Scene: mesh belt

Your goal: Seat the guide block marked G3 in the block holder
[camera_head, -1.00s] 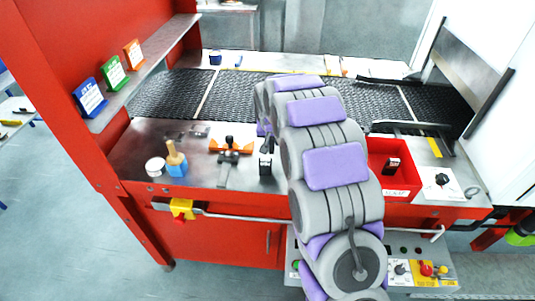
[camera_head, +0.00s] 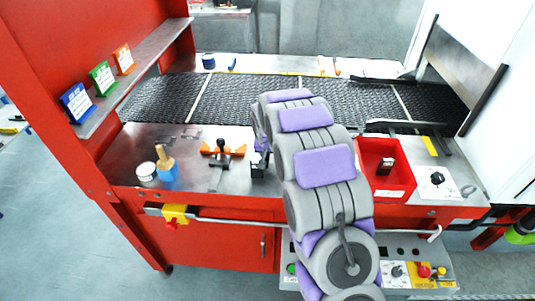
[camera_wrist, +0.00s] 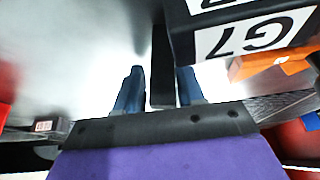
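My gripper (camera_wrist: 160,75) is in the wrist view, with two blue fingers standing apart on either side of a narrow dark bar (camera_wrist: 161,55). Slim gaps seem to show beside the bar; what it belongs to is unclear. A black block marked G7 (camera_wrist: 235,38) is beside the fingers at upper right. In the head view a small black block (camera_head: 259,166) with a pale top stands on the bench below my gripper, which my arm mostly hides. No G3 mark is readable, and I cannot identify the block holder.
An orange part with a black knob (camera_head: 221,155) lies left of the gripper. A blue bottle with a tan top (camera_head: 167,170) and a white round container (camera_head: 146,171) stand further left. The dark mesh belt (camera_head: 240,97) runs behind the bench.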

